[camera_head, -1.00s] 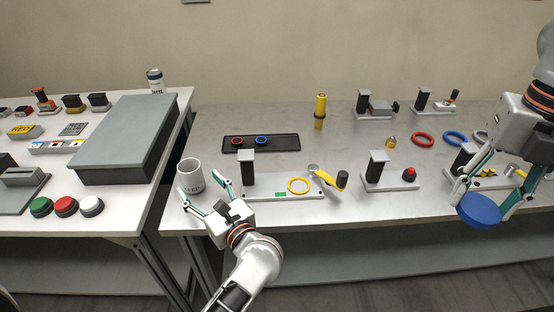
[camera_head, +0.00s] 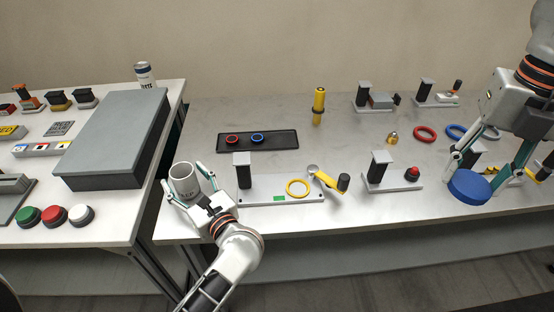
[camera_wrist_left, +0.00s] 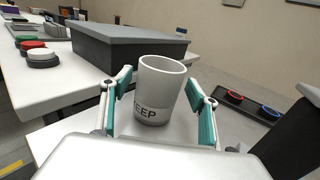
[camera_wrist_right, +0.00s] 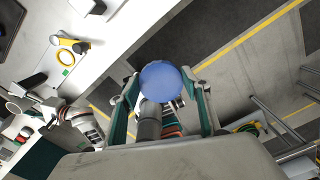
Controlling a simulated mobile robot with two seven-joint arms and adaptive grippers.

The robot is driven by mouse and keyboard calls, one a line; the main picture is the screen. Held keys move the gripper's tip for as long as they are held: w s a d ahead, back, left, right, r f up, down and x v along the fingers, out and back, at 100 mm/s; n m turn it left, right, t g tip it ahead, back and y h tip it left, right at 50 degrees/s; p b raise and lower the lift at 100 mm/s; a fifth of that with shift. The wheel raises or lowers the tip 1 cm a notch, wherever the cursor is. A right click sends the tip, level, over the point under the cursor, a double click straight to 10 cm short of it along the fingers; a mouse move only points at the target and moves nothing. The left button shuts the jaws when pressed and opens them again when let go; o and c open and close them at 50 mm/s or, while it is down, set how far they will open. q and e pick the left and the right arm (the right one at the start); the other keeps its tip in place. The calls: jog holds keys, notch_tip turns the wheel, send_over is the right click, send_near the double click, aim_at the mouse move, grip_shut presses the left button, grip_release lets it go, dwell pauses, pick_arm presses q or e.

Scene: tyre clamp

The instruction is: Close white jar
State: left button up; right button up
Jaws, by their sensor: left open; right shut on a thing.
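The white jar (camera_head: 183,186) stands upright and open-topped near the left front corner of the right-hand table. Its grey label reads partly "EEP" in the left wrist view (camera_wrist_left: 160,80). My left gripper (camera_head: 184,175) is open, with one finger on each side of the jar; I cannot tell if they touch it. My right gripper (camera_head: 474,176) is shut on a round blue lid (camera_head: 469,186), held near the table's front edge at the far right. The lid also shows between the fingers in the right wrist view (camera_wrist_right: 160,80).
A fixture plate with a yellow ring (camera_head: 297,188) and yellow-handled lever lies right of the jar. A black tray (camera_head: 258,141) is behind. A grey box (camera_head: 115,140) and several push buttons (camera_head: 54,215) occupy the left table. A white-and-blue can (camera_head: 145,75) stands at the back.

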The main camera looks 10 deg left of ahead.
aim_at(180, 168)
pick_arm(q)
jog(key=shift+w+a, duration=0.25)
jog(key=shift+a, duration=0.15)
pick_arm(e)
jog(key=shift+w+a+r, duration=0.15)
jog(key=shift+w+a, duration=0.15)
jog(key=shift+w, duration=0.1)
pick_arm(q)
jog(key=shift+s+d+r, duration=0.1)
jog(key=shift+s+d, duration=0.05)
jog(key=shift+s, duration=0.05)
pick_arm(e)
jog(key=shift+s+d, duration=0.2)
jog(key=shift+s, duration=0.1)
pick_arm(q)
jog(key=c, duration=1.3)
pick_arm(e)
jog(key=shift+w, duration=0.1)
pick_arm(q)
jog(key=shift+r, duration=0.15)
pick_arm(e)
jog(key=shift+r, duration=0.1)
